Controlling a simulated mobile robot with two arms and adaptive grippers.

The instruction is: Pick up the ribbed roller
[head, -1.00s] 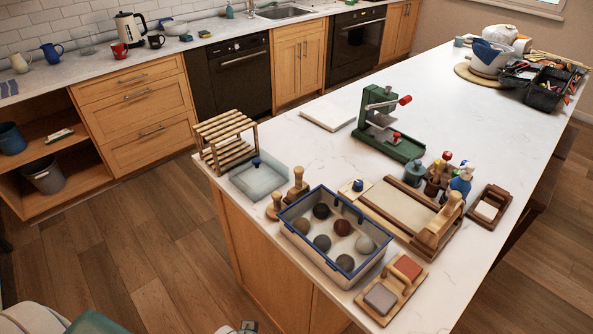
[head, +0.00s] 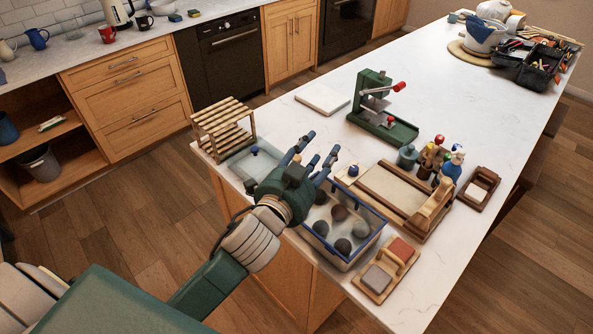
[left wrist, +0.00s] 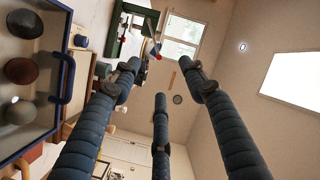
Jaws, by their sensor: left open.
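No roller with clearly visible ribs can be picked out. A pale wooden roller-like piece (head: 437,207) lies across the right end of a wooden board (head: 392,192); I cannot tell if it is ribbed. My left gripper (head: 316,158) is open and empty, its fingers spread above the counter's near left edge, left of the board. My right gripper is not in view.
The blue-rimmed bin (head: 346,262) of clay balls stands just right of my left gripper. A slatted rack (head: 222,127), a green press (head: 380,108), tool bottles (head: 437,160) and a wooden block tray (head: 386,272) surround it. The counter's far middle is clear.

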